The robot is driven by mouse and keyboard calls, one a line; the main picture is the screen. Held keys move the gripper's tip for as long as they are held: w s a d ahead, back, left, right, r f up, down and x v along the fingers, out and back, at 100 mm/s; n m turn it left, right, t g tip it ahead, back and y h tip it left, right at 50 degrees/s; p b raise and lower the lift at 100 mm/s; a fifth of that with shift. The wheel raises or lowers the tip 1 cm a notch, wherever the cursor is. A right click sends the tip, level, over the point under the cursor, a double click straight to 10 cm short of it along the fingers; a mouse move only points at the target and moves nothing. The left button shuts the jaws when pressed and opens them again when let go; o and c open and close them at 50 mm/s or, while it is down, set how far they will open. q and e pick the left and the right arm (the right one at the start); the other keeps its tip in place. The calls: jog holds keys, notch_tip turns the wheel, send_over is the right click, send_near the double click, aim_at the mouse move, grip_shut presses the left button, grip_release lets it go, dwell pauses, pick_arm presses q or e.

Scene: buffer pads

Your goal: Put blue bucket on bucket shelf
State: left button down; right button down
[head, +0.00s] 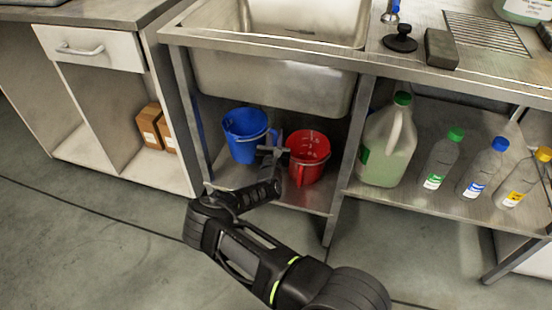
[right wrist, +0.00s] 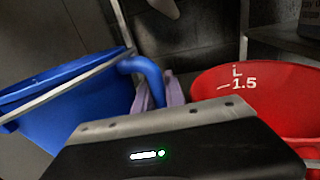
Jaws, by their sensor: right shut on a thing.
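The blue bucket (head: 246,140) is upright under the sink, at the left of the metal lower shelf (head: 230,178). I cannot tell whether its base touches the shelf. My right gripper (head: 273,143) is shut on the bucket's handle, between the blue bucket and a red bucket (head: 308,160). In the right wrist view, the blue bucket (right wrist: 75,95) is at the left, slightly tilted in the picture, with its blue handle grip (right wrist: 147,78) running to the fingers, which are mostly hidden. The red bucket (right wrist: 250,95) is at the right. My left gripper is not in view.
The sink basin (head: 270,85) hangs above the buckets. A metal leg (head: 345,160) stands right of the red bucket. Beyond it are a large jug (head: 385,150) and several bottles. A white cabinet (head: 95,125) with brown boxes (head: 151,125) is at the left.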

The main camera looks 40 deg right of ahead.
notch_tip(320, 180, down, 2)
jog(key=shift+f, duration=0.1)
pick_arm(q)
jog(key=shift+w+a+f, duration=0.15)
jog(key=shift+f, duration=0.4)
